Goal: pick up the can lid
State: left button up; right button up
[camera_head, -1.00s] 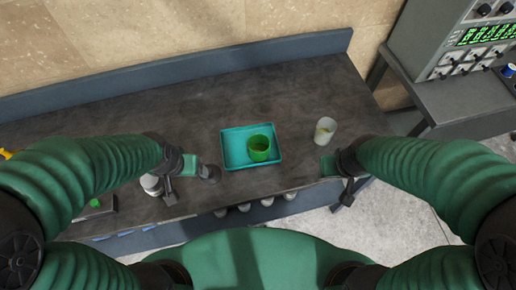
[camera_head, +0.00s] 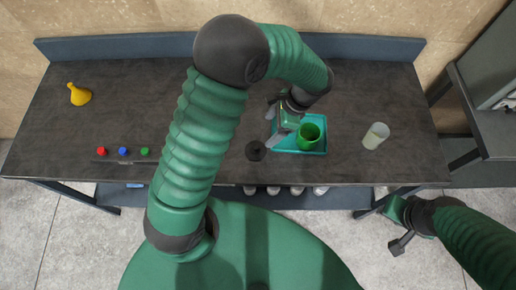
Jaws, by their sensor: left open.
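A dark round piece (camera_head: 256,150) lies on the table just left of the teal tray (camera_head: 285,151); it may be the can lid, but I cannot tell for sure. A green can-like cup (camera_head: 309,137) stands in the tray. My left gripper (camera_head: 274,124) is open and empty, over the tray's left side, between the dark piece and the green cup. Its arm hides part of the tray and table. My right gripper (camera_head: 396,226) is off the table's front edge at the right, over the floor, apart from all objects.
A whitish beaker (camera_head: 376,136) stands right of the tray. A yellow flask (camera_head: 79,94) stands at the table's far left. Red, blue and green buttons (camera_head: 123,152) sit near the front left. A raised rim (camera_head: 110,47) runs along the table's back.

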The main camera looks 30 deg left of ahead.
pick_arm(q)
send_over(256, 146)
jog(key=w+d, duration=0.2)
jog(key=d, duration=0.1)
jog(key=f, duration=0.5)
jog(key=shift+a+f, duration=0.2)
jog(key=shift+f, duration=0.2)
jog(key=x, duration=0.2)
jog(key=p+x, duration=0.1)
jog(key=x, duration=0.1)
jog(key=s+x, duration=0.1)
jog(key=x, duration=0.1)
jog(key=shift+a+p, duration=0.35)
jog(key=shift+a, duration=0.1)
jog(key=shift+f, duration=0.3)
jog(key=shift+d, duration=0.35)
jog(key=c, duration=0.9)
jog(key=shift+a, duration=0.25)
jog(key=shift+c, duration=0.7)
pick_arm(e)
jog(key=shift+w+d+r, duration=0.1)
jog(key=shift+d+r, duration=0.1)
jog(key=shift+r, duration=0.65)
pick_arm(q)
jog(key=shift+r, duration=0.1)
